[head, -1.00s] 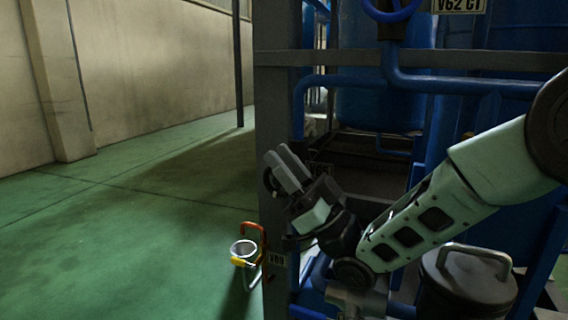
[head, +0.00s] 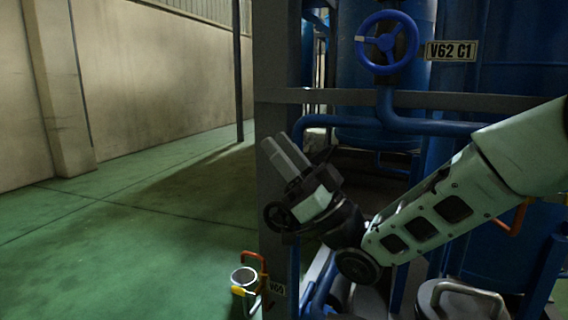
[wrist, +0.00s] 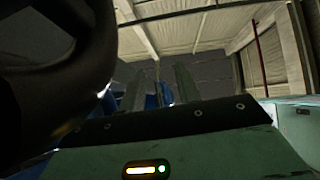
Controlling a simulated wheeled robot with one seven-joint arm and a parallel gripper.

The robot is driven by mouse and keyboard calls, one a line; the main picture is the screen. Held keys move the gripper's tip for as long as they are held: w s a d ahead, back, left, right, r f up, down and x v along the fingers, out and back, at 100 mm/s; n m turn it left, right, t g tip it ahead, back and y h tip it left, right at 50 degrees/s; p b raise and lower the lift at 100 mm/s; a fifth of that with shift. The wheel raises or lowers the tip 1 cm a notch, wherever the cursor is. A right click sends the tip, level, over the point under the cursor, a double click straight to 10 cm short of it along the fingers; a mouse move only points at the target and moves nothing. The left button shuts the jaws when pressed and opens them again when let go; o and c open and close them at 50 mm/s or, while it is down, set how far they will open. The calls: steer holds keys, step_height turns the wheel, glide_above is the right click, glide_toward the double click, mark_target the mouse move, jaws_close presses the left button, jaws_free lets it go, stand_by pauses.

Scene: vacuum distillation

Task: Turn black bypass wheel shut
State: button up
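The black bypass wheel (head: 283,217) is in the head view, on the front of the grey post just below my gripper. Part of its rim is hidden behind my gripper's body. My gripper (head: 279,145) points up and to the left, with its fingertips above the wheel and clear of it. In the wrist view the two fingers of my gripper (wrist: 158,80) stand apart with nothing between them. A large dark curved shape (wrist: 95,75) fills the upper left of the wrist view and looks like the wheel close up. Whether my gripper's body touches the wheel I cannot tell.
A blue handwheel (head: 386,42) sits above, beside a V62 C1 plate (head: 451,50). The grey post (head: 270,130) and blue pipes (head: 440,127) are close to my arm. Green floor at left is clear.

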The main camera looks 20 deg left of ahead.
steer(key=shift+w+d+r, duration=0.1)
steer(key=shift+w+r, duration=0.1)
steer(key=shift+r, duration=0.6)
steer(key=s+d+r+p, duration=0.1)
steer(key=d+r+p, duration=0.2)
steer(key=d+r, duration=0.5)
steer(key=shift+s+d+r, duration=0.2)
steer(key=shift+d+r, duration=0.2)
steer(key=shift+d, duration=0.7)
stand_by(0.6)
